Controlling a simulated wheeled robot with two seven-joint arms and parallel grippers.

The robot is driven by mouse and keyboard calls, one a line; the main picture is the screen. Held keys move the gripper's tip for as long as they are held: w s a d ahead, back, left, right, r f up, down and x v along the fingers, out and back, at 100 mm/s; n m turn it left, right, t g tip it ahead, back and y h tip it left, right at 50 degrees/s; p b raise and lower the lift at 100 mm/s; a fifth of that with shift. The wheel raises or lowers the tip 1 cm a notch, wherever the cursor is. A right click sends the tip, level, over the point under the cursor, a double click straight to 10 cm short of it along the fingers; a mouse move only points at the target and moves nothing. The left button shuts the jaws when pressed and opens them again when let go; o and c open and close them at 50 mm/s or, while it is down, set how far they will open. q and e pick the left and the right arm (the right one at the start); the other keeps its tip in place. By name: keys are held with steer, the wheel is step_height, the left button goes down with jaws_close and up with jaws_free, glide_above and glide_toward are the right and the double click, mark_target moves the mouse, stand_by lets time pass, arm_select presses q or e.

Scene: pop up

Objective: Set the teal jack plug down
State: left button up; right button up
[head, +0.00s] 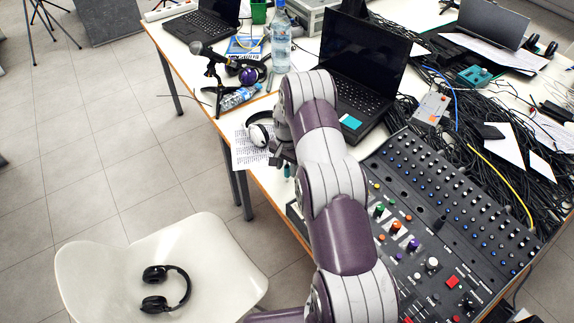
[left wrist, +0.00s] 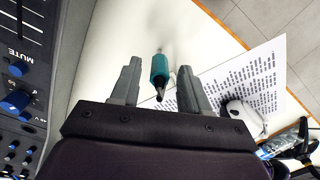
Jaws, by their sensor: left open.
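The teal jack plug (left wrist: 159,70) shows in the left wrist view between the two grey fingers of my left gripper (left wrist: 160,77), with clear gaps on both sides. Its far, pale end points away from the gripper over the white table top (left wrist: 112,38). In the head view a small teal bit of the plug (head: 287,171) shows just below my left gripper (head: 283,158), near the table's front edge. My left gripper is open. Whether the plug rests fully on the table is hard to tell. My right gripper is not in view.
A printed sheet (left wrist: 245,80) lies beside the plug, with white headphones (head: 259,131) on it. A mixing console (head: 440,210) stands to the right and an open laptop (head: 362,70) behind. A white chair (head: 110,270) with black headphones (head: 166,288) stands in front.

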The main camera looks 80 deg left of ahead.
mark_target(287, 167)
arm_select(q)
steer(key=shift+r, duration=0.35)
step_height(287, 167, up, 10)
steer(key=r+b, duration=0.1)
steer(key=b, duration=0.1)
steer(key=w+d+r+m, duration=0.1)
steer(key=w+d+r, duration=0.15)
steer(key=w, duration=0.45)
steer(key=w+d+r+m, duration=0.1)
steer(key=w+d, duration=0.2)
steer(key=w, duration=0.5)
steer(key=w+d+r+m, duration=0.2)
steer(key=w+d+m, duration=0.1)
steer(key=w+d, duration=1.2)
steer(key=w+d+r+m+t, duration=0.1)
steer(key=w+d+m, duration=0.15)
steer(key=d, duration=1.65)
steer(key=s+d+m, duration=0.2)
steer(key=s+d, duration=0.4)
steer(key=d, duration=0.4)
steer(key=shift+s, duration=0.15)
